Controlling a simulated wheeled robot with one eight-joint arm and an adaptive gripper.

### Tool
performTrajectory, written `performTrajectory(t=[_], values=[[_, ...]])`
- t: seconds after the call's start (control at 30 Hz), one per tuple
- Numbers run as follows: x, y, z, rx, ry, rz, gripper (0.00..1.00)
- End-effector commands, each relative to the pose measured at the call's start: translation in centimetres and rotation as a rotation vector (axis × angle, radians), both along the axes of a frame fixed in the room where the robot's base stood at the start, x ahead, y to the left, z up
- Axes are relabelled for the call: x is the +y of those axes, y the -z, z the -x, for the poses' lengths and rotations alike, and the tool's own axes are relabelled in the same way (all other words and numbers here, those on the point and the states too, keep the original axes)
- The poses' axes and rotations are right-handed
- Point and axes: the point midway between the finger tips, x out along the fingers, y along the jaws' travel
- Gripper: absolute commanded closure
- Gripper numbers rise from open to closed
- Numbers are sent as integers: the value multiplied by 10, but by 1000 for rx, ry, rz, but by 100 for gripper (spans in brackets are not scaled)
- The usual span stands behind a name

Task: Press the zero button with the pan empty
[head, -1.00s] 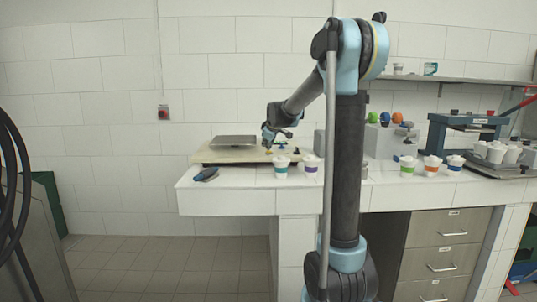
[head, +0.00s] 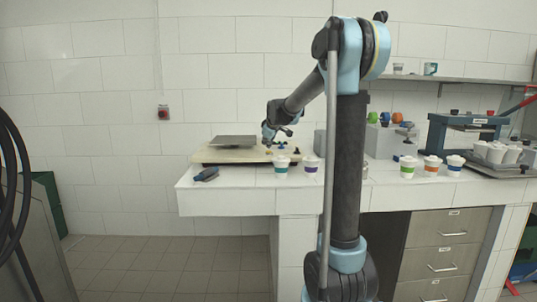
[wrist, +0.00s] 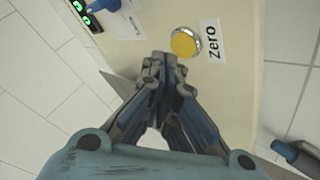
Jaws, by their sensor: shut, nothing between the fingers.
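The round yellow zero button (wrist: 184,43) sits in a metal ring on the cream scale board, beside a printed "Zero" label (wrist: 211,41). My gripper (wrist: 165,60) is shut and empty, with its fingertips just beside the button in the wrist view. Whether they touch the board cannot be told. In the head view my gripper (head: 267,143) is over the right part of the scale board (head: 217,155). The flat grey pan (head: 234,141) on the board looks empty. In the wrist view my fingers hide most of the pan.
A display with green digits (wrist: 84,14) and a blue knob (wrist: 106,4) are on the board. Lidded cups (head: 281,166) (head: 310,167) stand in front of it. A dark blue tool (head: 206,174) lies at the counter's left. More cups (head: 408,167) stand to the right.

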Motion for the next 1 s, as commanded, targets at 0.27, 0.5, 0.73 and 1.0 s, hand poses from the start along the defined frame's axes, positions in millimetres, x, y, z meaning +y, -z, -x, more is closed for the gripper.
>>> performTrajectory(t=[0.27,0.5,0.73,1.0], values=[[0,-1,0,0,0,0,100],[0,-15,0,0,0,0,100],[0,-33,0,0,0,0,100],[0,-54,0,0,0,0,100]])
